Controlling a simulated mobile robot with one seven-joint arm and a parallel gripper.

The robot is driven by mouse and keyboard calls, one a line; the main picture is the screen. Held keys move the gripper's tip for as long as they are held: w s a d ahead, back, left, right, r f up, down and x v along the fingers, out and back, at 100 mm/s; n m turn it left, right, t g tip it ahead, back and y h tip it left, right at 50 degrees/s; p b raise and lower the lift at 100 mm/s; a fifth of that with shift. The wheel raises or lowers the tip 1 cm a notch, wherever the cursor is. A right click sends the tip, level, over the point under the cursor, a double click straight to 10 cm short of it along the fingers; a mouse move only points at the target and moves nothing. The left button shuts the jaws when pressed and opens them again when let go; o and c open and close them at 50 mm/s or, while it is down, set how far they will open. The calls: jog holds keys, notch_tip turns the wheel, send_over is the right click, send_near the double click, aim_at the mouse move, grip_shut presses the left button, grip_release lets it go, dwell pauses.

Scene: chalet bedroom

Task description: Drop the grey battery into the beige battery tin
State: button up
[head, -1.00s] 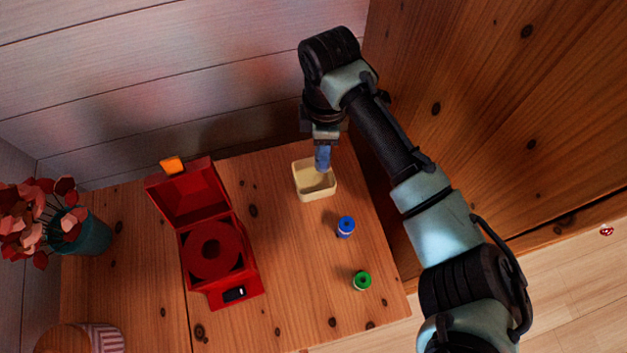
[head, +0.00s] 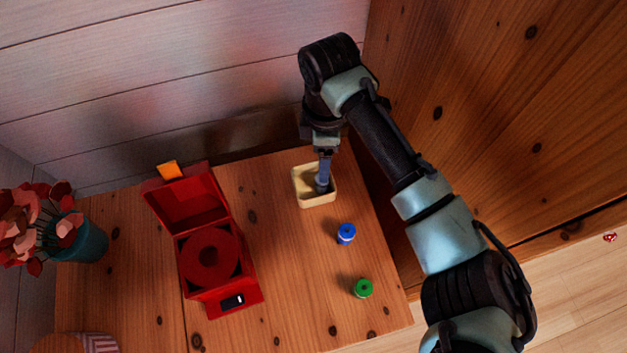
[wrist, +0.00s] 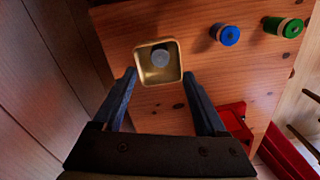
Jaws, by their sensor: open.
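The beige battery tin (head: 301,196) stands on the wooden table top below my gripper (head: 323,172). It also shows in the wrist view (wrist: 178,79). The grey battery (head: 322,186) is inside the tin's walls, and the wrist view shows its round grey end (wrist: 161,57). My gripper is open, with its two fingers (wrist: 159,74) spread apart in the wrist view and the battery apart from both. Whether the battery rests fully on the tin's floor is hard to tell.
A blue battery (head: 346,234) and a green battery (head: 363,288) stand nearer on the table. An open red box (head: 245,289) is to the left, and a teal vase with flowers (head: 88,240) is at the far left. A wooden panel (head: 480,110) rises at the right.

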notch_tip(320, 180, up, 13)
jog(key=p, duration=0.4)
jog(key=shift+f, duration=0.2)
